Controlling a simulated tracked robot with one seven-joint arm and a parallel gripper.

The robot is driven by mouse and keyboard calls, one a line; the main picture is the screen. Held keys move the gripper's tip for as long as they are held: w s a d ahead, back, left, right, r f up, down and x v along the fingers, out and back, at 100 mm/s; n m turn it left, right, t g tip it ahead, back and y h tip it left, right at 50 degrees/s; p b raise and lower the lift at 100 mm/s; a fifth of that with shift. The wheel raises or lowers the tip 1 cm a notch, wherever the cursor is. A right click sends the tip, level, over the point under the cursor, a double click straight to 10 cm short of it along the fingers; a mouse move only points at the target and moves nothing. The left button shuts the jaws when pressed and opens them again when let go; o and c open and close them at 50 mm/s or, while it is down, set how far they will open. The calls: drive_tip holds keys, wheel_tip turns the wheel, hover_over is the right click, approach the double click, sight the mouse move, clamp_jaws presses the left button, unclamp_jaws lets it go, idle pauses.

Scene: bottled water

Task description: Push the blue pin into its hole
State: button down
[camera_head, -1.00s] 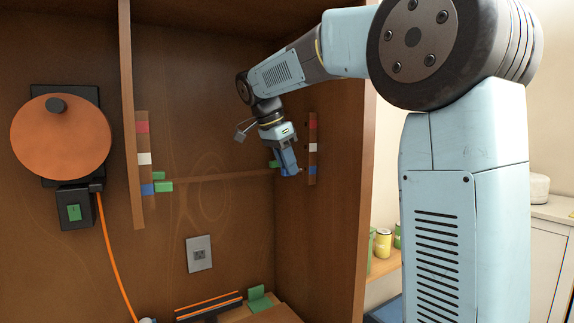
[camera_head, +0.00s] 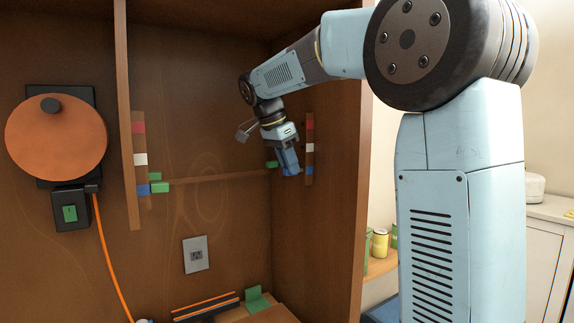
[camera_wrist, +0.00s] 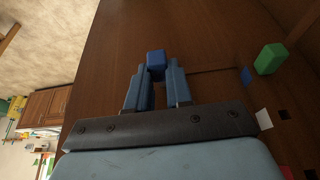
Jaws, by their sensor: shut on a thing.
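My gripper (camera_head: 288,163) is inside the wooden cabinet, close to its right wall and beside the right strip (camera_head: 309,130). In the wrist view my gripper (camera_wrist: 155,80) is shut on the blue pin (camera_wrist: 155,60), whose squarish blue end shows between the fingertips. The right strip has red, white and blue marks; the blue mark (camera_wrist: 246,75) also shows in the wrist view, to the right of the fingers. A green pin (camera_wrist: 268,58) stands out beside that mark. Dark square holes show by the white mark (camera_wrist: 264,118). The pin's far end and any hole in front of it are hidden.
A shelf ledge (camera_head: 225,178) runs along the back wall. A left strip (camera_head: 140,160) has a green pin (camera_head: 160,188) by its lower end. An orange disc (camera_head: 57,137) with an orange cable hangs at left. A grey socket plate (camera_head: 196,254) is below.

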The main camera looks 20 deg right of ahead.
drive_tip(key=shift+w+d, duration=0.25)
drive_tip(key=shift+d, duration=0.65)
drive_tip(key=c, duration=0.9)
unclamp_jaws()
drive_tip(key=shift+c, duration=0.2)
drive_tip(key=v, duration=1.3)
drive_tip(key=shift+r, duration=0.3)
drive_tip(key=shift+a, duration=0.1)
drive_tip(key=s+d+f+n+t+y, duration=0.2)
drive_tip(key=s+f+n, duration=0.5)
drive_tip(key=s+f, duration=0.6)
drive_tip(key=s+d+f+n+t+y, duration=0.2)
drive_tip(key=s+d+f+n, duration=0.2)
drive_tip(key=s+f, duration=1)
drive_tip(key=n, duration=0.3)
drive_tip(key=shift+s+d+f+n, duration=0.2)
drive_tip(key=shift+s+d+n, duration=0.1)
drive_tip(key=shift+s+d, duration=0.1)
